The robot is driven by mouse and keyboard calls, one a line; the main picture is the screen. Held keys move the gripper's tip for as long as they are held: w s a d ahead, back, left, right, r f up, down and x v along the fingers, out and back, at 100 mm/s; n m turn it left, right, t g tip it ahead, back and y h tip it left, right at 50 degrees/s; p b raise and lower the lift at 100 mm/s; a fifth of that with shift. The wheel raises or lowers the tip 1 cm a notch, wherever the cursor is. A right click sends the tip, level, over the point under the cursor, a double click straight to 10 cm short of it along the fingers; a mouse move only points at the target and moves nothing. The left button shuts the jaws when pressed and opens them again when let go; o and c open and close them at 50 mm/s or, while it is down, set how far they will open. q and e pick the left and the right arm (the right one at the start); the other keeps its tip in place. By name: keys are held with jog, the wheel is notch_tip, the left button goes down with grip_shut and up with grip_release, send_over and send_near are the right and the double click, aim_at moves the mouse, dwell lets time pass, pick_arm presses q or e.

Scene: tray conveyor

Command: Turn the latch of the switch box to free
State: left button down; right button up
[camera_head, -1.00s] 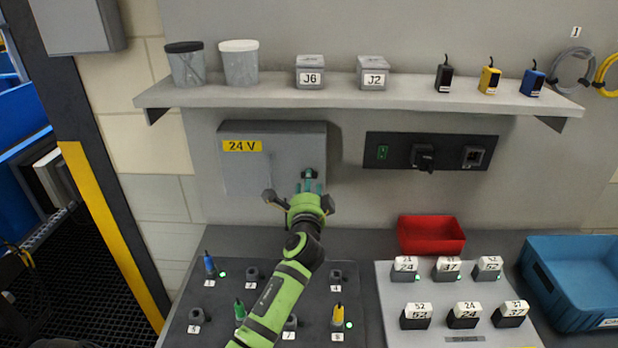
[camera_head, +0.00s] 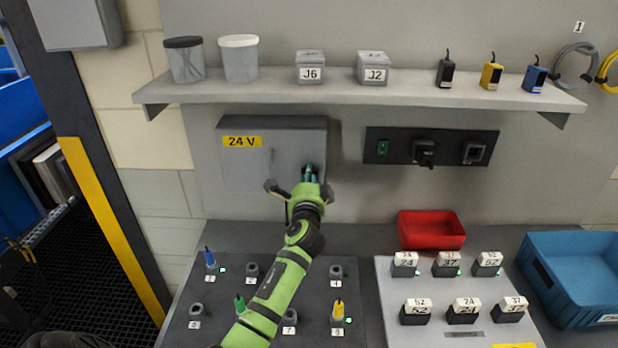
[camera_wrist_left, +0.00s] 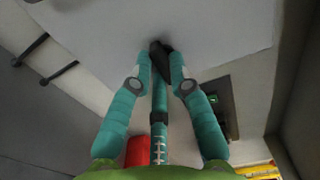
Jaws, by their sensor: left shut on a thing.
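The switch box (camera_head: 245,172) is a grey wall box with a yellow "24 V" label, under the shelf. Its dark latch (camera_wrist_left: 161,52) shows at the fingertips in the left wrist view; in the head view my fingers mostly cover it. My left gripper (camera_head: 310,174) reaches up to the lower right of the box front. In the left wrist view its teal fingers (camera_wrist_left: 160,70) are closed around the latch. The latch's exact angle is hard to tell. My right gripper is not in view.
A shelf (camera_head: 350,95) with cups, small boxes and coloured blocks juts out above the box. A black switch panel (camera_head: 400,148) is on the wall to the right. A red bin (camera_head: 431,243), a blue crate (camera_head: 540,290) and a peg board (camera_head: 255,300) lie below.

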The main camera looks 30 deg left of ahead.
aim_at(311, 132)
pick_arm(q)
jog(key=n+b, duration=0.2)
jog(key=n, duration=0.4)
jog(key=n+b, duration=0.3)
jog(key=n, duration=0.2)
jog(key=n+b, duration=0.3)
jog(key=n, duration=0.3)
jog(key=shift+w+d+r+n, duration=0.1)
jog(key=shift+d+r+n, duration=0.1)
jog(key=shift+r+n, duration=0.1)
jog(key=shift+n, duration=0.3)
jog(key=c, duration=1.1)
grip_release()
jog(key=shift+c, duration=0.2)
notch_tip(311, 132, up, 10)
